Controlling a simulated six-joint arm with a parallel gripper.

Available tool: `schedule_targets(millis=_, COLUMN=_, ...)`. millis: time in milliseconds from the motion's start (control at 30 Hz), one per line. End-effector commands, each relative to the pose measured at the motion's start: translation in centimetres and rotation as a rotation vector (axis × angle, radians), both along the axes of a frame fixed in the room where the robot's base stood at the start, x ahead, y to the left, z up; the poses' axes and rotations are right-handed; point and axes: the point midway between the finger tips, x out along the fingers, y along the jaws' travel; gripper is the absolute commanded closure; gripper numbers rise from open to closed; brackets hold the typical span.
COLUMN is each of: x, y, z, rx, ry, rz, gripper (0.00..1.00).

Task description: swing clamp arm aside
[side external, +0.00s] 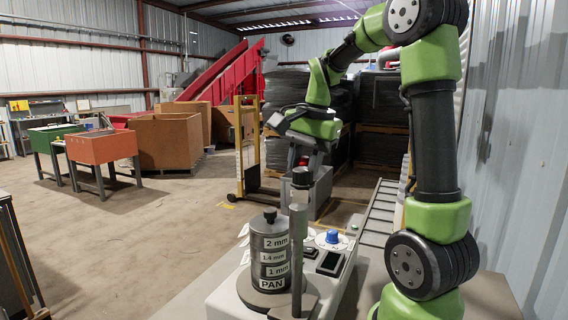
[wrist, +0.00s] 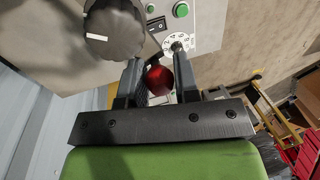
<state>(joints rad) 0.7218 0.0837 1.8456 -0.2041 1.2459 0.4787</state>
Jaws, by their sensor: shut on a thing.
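My gripper (side external: 304,158) is above the machine, near the top of the clamp post (side external: 298,235). In the wrist view its two fingers (wrist: 160,82) stand on either side of a red knob (wrist: 159,79) and are shut on it. The clamp arm itself is mostly hidden; a dark hub (side external: 301,178) shows at the top of the post. The grey sieve stack (side external: 250,262), labelled 2 mm, 1.4 mm, 1 mm and PAN, stands upright beside the post. A black knob (side external: 270,214) tops it, with no bar visible across it.
A green button (wrist: 180,10) shows in the wrist view. A roller conveyor (side external: 375,215) runs behind on the right. A yellow lift frame (side external: 247,150) stands further back.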

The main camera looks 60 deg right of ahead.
Motion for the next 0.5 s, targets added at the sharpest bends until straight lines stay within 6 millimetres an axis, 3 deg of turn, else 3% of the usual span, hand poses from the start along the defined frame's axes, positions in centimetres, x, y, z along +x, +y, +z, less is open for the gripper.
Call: schedule_targets(millis=500, x=-7.2, y=-0.4, z=-0.3, rx=0.011, ry=0.01, rz=-0.498, gripper=1.0)
